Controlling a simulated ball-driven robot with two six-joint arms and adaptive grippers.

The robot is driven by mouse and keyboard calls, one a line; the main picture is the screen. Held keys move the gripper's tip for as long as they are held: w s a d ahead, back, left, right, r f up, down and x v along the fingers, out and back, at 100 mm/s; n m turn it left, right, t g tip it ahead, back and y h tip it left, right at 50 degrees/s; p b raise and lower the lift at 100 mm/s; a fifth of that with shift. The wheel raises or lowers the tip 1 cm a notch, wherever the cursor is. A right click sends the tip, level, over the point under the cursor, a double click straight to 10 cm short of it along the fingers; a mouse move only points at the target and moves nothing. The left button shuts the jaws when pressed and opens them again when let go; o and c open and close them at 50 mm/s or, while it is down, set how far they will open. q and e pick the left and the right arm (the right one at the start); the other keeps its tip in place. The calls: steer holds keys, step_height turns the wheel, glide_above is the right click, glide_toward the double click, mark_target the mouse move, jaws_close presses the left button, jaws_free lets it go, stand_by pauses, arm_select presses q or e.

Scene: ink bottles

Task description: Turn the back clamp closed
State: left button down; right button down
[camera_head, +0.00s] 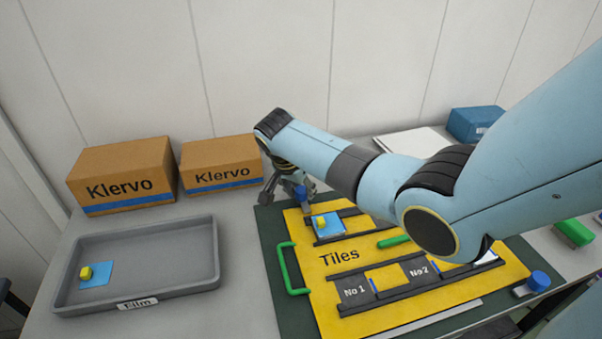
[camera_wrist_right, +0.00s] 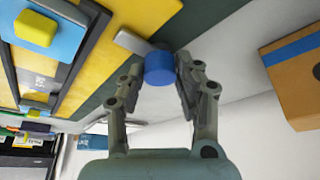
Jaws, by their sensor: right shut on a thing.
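The back clamp has a blue round knob (camera_head: 301,192) at the back left corner of the yellow plate (camera_head: 312,262). The knob also shows in the right wrist view (camera_wrist_right: 160,68), with a short grey bar (camera_wrist_right: 131,42) running from it toward the plate's edge. I cannot tell whether the bar presses on the plate. My right gripper (camera_head: 291,190) comes down from above and is shut on the knob, a finger on each side (camera_wrist_right: 160,84). The front clamp (camera_head: 538,281), also blue-knobbed, stands at the plate's front right corner. My left gripper is out of view.
The plate lies on a dark green base (camera_head: 267,228) and has green handles (camera_head: 287,269). A blue tile (camera_head: 335,231) with a yellow knob sits near the back clamp. A grey tray (camera_head: 210,270) is left; two cartons (camera_head: 125,170) (camera_head: 222,158) stand behind. My right arm covers the plate's right part.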

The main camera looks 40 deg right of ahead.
steer(key=c, duration=0.9)
jaws_free()
steer(key=shift+c, duration=0.2)
steer(key=v, duration=1.2)
